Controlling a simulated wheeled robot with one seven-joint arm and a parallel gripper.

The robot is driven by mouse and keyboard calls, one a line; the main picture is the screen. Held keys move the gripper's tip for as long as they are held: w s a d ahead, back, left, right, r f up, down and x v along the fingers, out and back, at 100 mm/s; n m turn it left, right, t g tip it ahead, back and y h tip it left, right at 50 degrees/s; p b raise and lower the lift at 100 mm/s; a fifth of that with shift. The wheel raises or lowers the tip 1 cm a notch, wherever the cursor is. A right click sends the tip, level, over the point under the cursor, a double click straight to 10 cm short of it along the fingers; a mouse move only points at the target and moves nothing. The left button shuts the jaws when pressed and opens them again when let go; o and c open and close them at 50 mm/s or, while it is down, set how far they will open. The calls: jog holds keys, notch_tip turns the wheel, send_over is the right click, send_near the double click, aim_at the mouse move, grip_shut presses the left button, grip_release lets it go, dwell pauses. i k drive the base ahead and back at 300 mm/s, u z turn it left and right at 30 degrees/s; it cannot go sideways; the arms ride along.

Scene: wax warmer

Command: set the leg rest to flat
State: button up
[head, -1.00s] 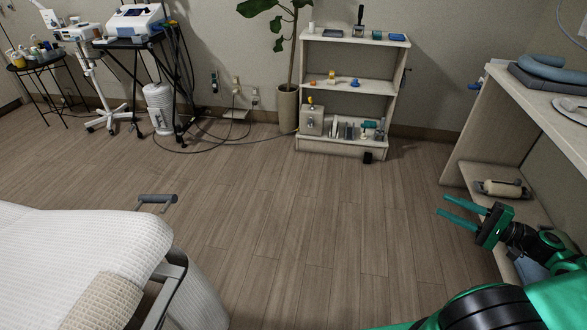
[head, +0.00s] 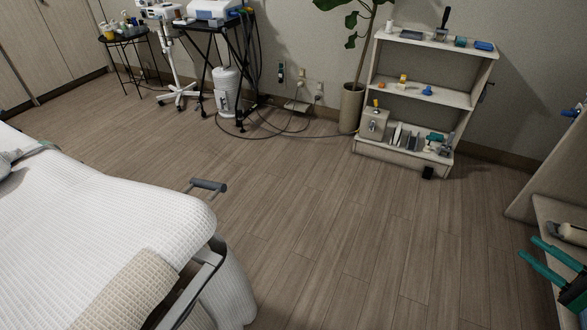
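A treatment bed (head: 100,225) with a white waffle cover fills the lower left of the head view. A beige towel (head: 125,292) lies over its near part. A grey metal side frame (head: 200,283) shows under the cover's edge. A dark grey handle bar (head: 208,185) sticks out past the bed's end. I cannot tell which part is the leg rest or its angle. My gripper (head: 535,255) is at the right edge, far from the bed, with its two green fingers apart and nothing between them.
A white shelf unit (head: 408,160) with small items stands at the back. A plant pot (head: 352,107), a black trolley (head: 222,60) and a round side table (head: 122,39) line the wall. A counter (head: 548,185) is close to my gripper. The wooden floor (head: 330,220) between is clear.

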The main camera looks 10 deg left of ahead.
aim_at(104, 253)
jog(key=i, duration=1.1)
jog(key=u, duration=2.55)
